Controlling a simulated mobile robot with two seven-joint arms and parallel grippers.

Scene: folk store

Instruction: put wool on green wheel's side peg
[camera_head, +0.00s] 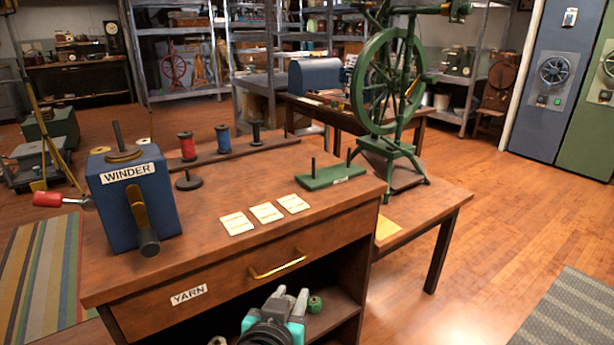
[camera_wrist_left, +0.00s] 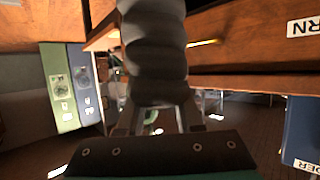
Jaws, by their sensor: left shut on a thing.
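My left gripper (camera_head: 290,293) is low in front of the desk's open shelf, with its grey fingers pointing up. In the left wrist view, a dark grey ribbed thing (camera_wrist_left: 153,60) sits between the fingers, and the gripper is shut on it. I cannot tell for sure that it is the wool. A small green ball (camera_head: 315,304) is on the shelf just right of the fingers. The green wheel (camera_head: 364,80) stands on its green stand at the back right, apart from the gripper. Its side peg is too small to make out surely. My right gripper is not in view.
The desk (camera_head: 240,185) holds a blue winder (camera_head: 140,200), spools on a rack, a green board with pegs (camera_head: 330,178) and several cards. A drawer with a brass handle (camera_head: 277,264) lies above the shelf.

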